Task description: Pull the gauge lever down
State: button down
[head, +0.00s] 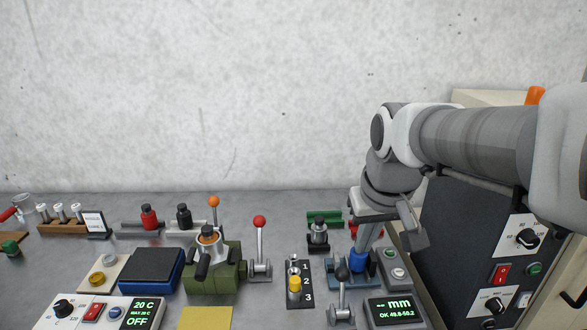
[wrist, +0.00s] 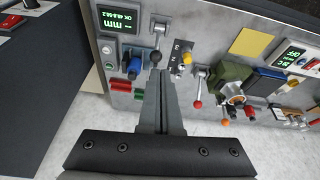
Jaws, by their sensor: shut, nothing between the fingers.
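The gauge readout (head: 390,308) shows "-- mm" and "OK 49.8-50.2" at the front right of the bench; it also shows in the wrist view (wrist: 124,20). The gauge lever (head: 342,290) stands upright left of it, a grey arm with a dark round knob; in the wrist view (wrist: 157,42) its knob lies just beyond my fingertips. A blue part (head: 359,260) is behind the lever. My gripper (head: 363,246) is shut and empty, pointing down behind the lever; its fingers (wrist: 158,74) fill the middle of the wrist view. Whether they touch the knob is not clear.
A selector with a yellow knob (head: 295,284) is left of the gauge lever. A red-knobbed lever (head: 260,240) and a green machine (head: 214,270) stand farther left. A dark control cabinet (head: 470,240) is close on the right. A concrete wall (head: 200,90) closes the back.

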jog(key=g+p, duration=0.1)
send_over(342, 290)
jog(key=s+x, duration=0.1)
jog(key=x, duration=0.2)
jog(key=w+f+n+g, duration=0.1)
jog(key=w+f, duration=0.6)
jog(key=w, duration=0.1)
jog(key=shift+w+a+g+y+p, duration=0.2)
jog(key=shift+a+g+y+p, duration=0.1)
jog(key=shift+g+p, duration=0.15)
jog(key=shift+f, duration=0.2)
notch_tip(342, 290, down, 10)
jog(key=s, duration=0.1)
jog(key=s+r, duration=0.1)
jog(key=s, duration=0.1)
jog(key=shift+d+r, duration=0.1)
jog(key=shift+d, duration=0.05)
jog(key=shift+s+t, duration=0.1)
jog(key=shift+t, duration=0.15)
jog(key=shift+s+r+b, duration=0.15)
jog(key=shift+s+b, duration=0.1)
jog(key=shift+b, duration=0.4)
